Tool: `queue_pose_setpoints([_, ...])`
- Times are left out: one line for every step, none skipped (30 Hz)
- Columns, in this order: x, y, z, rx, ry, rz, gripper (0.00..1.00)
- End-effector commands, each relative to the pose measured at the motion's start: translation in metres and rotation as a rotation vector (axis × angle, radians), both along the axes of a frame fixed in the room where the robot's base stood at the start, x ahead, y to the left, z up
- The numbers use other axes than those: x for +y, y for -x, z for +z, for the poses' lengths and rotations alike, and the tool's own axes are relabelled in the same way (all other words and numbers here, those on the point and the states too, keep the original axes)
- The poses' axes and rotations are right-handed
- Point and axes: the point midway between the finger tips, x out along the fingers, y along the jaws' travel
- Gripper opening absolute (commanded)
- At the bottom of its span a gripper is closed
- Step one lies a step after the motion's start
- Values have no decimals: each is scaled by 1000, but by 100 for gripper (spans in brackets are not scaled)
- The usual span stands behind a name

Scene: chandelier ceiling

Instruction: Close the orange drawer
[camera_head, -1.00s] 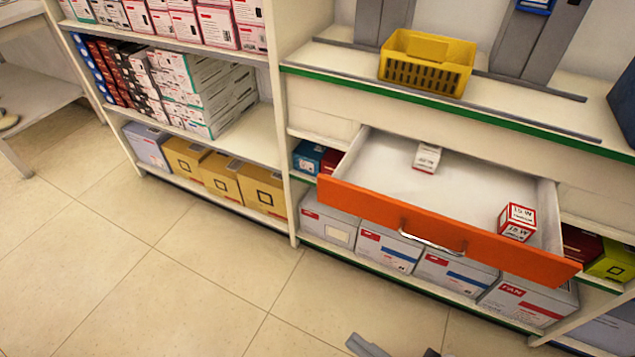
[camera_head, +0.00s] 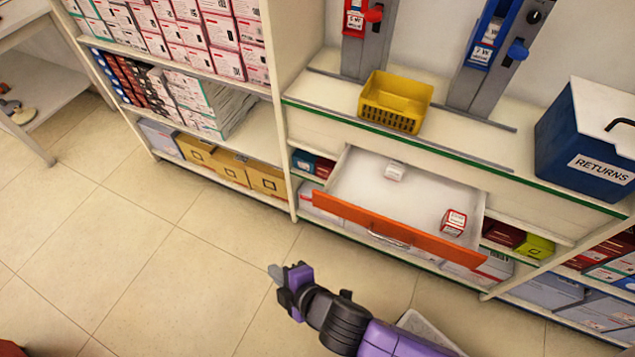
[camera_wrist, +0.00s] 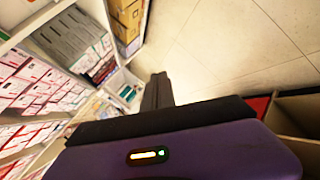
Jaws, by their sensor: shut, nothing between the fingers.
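The orange drawer (camera_head: 398,228) stands pulled out from the counter unit in the head view, with a silver bar handle (camera_head: 389,239) on its front. Two small red-and-white boxes lie inside it, one toward the back (camera_head: 395,171) and one at the right (camera_head: 454,221). My gripper (camera_head: 274,272) is in front of the shelving, over the floor, to the left of and nearer than the drawer front. It is shut and empty, and apart from the drawer. In the wrist view the dark fingers (camera_wrist: 157,92) point toward the floor and shelves; the drawer cannot be made out there.
A yellow basket (camera_head: 396,101) and a blue returns box (camera_head: 590,140) stand on the counter above the drawer. Cartons fill the shelves below and the shelf unit at left (camera_head: 272,100). The tiled floor (camera_head: 130,255) at left is clear.

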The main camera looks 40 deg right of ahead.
Motion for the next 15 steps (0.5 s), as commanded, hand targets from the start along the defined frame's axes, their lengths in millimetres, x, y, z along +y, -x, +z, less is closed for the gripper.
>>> queue_pose_setpoints([2,-12,23,26,73,20,0])
queue_pose_setpoints([1,-17,26,47,121,32,0])
queue_pose_setpoints([0,-23,31,77,189,49,0])
queue_pose_setpoints([-1,-28,35,100,241,61,0])
queue_pose_setpoints([-3,-33,39,126,295,73,0])
queue_pose_setpoints([-6,-38,45,164,369,88,0])
queue_pose_setpoints([-8,-41,50,195,428,102,0])
queue_pose_setpoints([-12,-44,55,230,488,114,0])
queue_pose_setpoints([-17,-48,63,280,572,132,0])
queue_pose_setpoints([-21,-49,69,320,637,146,0])
queue_pose_setpoints([-25,-50,75,367,703,161,0])
queue_pose_setpoints([-32,-50,84,435,792,181,0])
queue_pose_setpoints([-38,-48,88,487,854,197,0])
queue_pose_setpoints([-44,-45,92,538,909,210,0])
queue_pose_setpoints([-51,-40,96,603,975,228,0])
